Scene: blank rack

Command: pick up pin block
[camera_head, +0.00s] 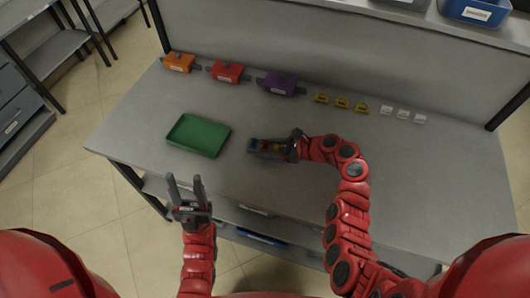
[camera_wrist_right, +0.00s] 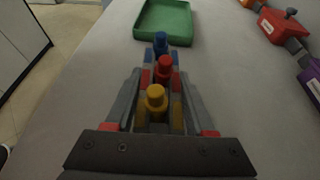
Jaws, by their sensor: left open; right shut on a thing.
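The pin block (camera_wrist_right: 163,75) carries a blue, a red and a yellow pin in a row. It also shows in the head view (camera_head: 257,145), partly covered by the gripper. My right gripper (camera_wrist_right: 158,95) is shut on the pin block, with one finger along each side. I cannot tell whether the block touches the table or is slightly above it. My left gripper (camera_head: 189,188) is open and empty in front of the table's near edge, its fingers pointing away from me.
A green tray (camera_head: 184,146) lies left of the pin block. Orange (camera_head: 179,62), red (camera_head: 228,72) and purple (camera_head: 280,84) blocks line the table's back. Several yellow pieces (camera_head: 341,102) and white pieces (camera_head: 403,114) lie further right. The grey table's (camera_head: 440,180) right side is clear.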

